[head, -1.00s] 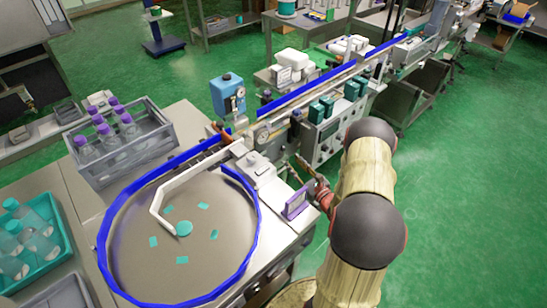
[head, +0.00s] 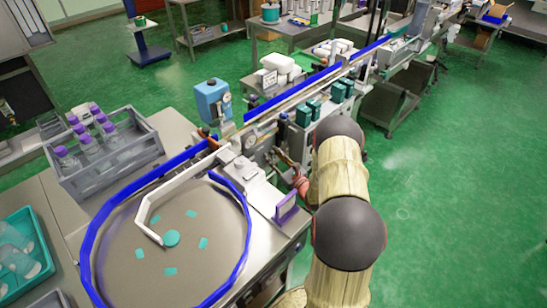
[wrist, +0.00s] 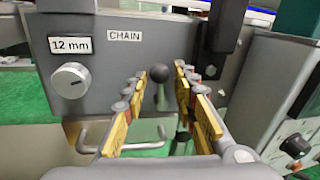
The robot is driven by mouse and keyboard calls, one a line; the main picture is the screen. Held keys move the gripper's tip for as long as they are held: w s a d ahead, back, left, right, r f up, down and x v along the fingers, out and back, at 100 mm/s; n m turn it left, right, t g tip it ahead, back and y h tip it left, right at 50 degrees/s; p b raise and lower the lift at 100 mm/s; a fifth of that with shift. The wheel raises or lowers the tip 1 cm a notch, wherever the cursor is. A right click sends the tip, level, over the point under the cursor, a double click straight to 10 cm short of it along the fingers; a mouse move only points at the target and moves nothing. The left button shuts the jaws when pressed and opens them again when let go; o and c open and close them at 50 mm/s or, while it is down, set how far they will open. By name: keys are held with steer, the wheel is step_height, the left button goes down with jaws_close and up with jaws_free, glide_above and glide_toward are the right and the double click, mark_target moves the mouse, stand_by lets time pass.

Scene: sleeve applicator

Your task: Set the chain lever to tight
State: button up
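The chain lever (wrist: 159,74) has a dark ball knob on a thin pale stem and stands below the white CHAIN label (wrist: 125,36) on a grey housing in the wrist view. My gripper (wrist: 160,82) is open, its yellow-padded fingers on either side of the lever, with a visible gap to each. Whether the knob lies fully between the fingertips or just beyond them I cannot tell. In the head view my gripper (head: 283,160) is small at the machine's side, and the lever cannot be made out. No tight or slack marking is readable.
A round knob (wrist: 70,80) under a 12 mm label sits left of the lever. A dark bracket (wrist: 222,28) and a grey panel (wrist: 275,75) stand close on the right.

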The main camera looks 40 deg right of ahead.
steer(key=shift+c, duration=1.2)
steer(key=c, duration=0.4)
jaws_close()
steer(key=shift+d+r+m+p, duration=0.15)
steer(key=shift+d+m+p, duration=0.05)
steer(key=shift+m+p, duration=0.35)
steer(key=shift+d+m+p, duration=0.2)
steer(key=shift+m+p, duration=0.1)
steer(key=shift+m, duration=0.25)
steer(key=o, duration=0.7)
jaws_free()
steer(key=shift+c, duration=0.2)
